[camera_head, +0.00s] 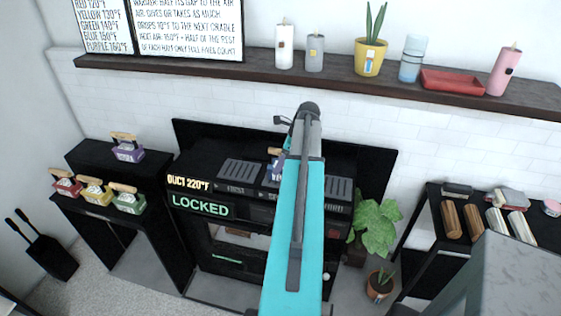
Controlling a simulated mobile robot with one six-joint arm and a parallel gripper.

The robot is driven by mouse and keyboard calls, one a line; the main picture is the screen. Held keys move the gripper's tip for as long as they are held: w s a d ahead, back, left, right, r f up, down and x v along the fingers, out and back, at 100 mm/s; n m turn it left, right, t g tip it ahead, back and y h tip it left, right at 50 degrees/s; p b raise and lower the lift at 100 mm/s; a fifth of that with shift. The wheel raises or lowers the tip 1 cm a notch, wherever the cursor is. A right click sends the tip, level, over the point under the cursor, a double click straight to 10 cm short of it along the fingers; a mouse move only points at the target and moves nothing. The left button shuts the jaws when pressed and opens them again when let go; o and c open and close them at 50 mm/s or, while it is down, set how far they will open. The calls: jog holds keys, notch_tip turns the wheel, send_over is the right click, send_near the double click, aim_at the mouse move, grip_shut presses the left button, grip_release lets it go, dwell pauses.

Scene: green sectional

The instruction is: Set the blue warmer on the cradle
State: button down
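A small blue warmer (274,167) with a wooden handle shows just left of my teal arm, over the middle of the black stove-like unit. My arm hides part of it, so I cannot tell whether it rests on the unit or hangs above it. The unit's top has slatted grates, one on the left (241,171) and one on the right (339,188); both look bare. I cannot tell which part is the cradle. My gripper is hidden behind my arm, so its hold on the warmer cannot be seen.
Red (66,182), yellow (94,191) and green (128,198) warmers stand on a black stepped stand, with a purple one (127,149) higher. The unit's front reads LOCKED (201,206) and DUCT 220°F. A shelf (260,68) with candles runs above. Plants (377,226) stand right.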

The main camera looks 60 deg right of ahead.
dwell(0.4)
jog(key=c, duration=0.7)
grip_release()
jog(key=shift+f, duration=0.1)
jog(key=shift+o, duration=0.2)
jog(key=shift+b+v, duration=1.3)
jog(key=shift+v, duration=4.8)
